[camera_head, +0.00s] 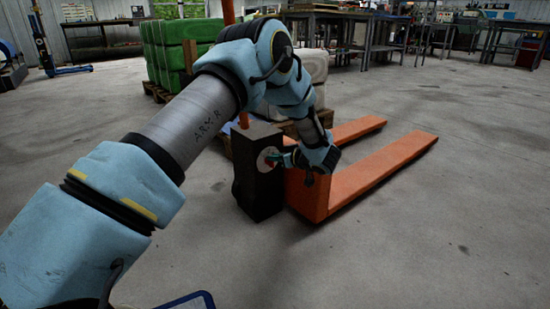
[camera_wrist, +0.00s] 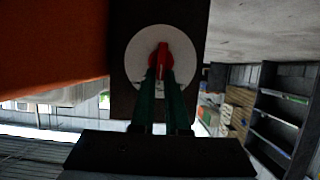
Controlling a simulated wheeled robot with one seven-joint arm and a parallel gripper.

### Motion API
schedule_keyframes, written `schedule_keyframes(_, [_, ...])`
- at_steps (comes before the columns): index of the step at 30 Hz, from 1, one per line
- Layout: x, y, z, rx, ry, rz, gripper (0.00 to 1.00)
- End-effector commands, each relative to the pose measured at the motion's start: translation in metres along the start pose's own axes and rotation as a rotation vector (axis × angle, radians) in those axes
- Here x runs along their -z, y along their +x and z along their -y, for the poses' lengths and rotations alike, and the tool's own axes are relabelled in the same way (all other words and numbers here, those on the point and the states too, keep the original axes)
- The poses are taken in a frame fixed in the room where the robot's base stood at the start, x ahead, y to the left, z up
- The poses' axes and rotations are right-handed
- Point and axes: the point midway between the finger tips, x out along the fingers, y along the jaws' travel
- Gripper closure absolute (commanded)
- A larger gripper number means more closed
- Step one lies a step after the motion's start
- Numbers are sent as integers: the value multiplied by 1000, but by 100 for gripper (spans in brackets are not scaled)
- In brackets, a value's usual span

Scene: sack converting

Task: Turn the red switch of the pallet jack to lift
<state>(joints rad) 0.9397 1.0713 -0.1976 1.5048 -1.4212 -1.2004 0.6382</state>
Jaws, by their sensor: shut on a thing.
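The pallet jack (camera_head: 318,196) has orange forks and a dark upright housing (camera_head: 259,187) at its near end. A round pale dial (camera_head: 267,158) is on the housing face; it also shows in the wrist view (camera_wrist: 134,50). The fingers cover the switch's lower part. In the head view my gripper (camera_head: 277,157) is at the dial.
Green and white wrapped stacks (camera_head: 175,52) on pallets stand behind the jack. Workbenches (camera_head: 375,30) line the back. A blue stand (camera_head: 47,50) is at the far left. The floor (camera_head: 440,240) right of the forks is clear.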

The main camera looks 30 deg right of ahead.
Motion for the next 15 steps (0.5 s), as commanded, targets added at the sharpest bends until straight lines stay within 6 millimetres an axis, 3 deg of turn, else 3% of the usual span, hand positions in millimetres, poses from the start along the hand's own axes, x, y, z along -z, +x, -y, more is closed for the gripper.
schedule_keyframes(15, [4, 7, 4, -25, -68, -5, 100])
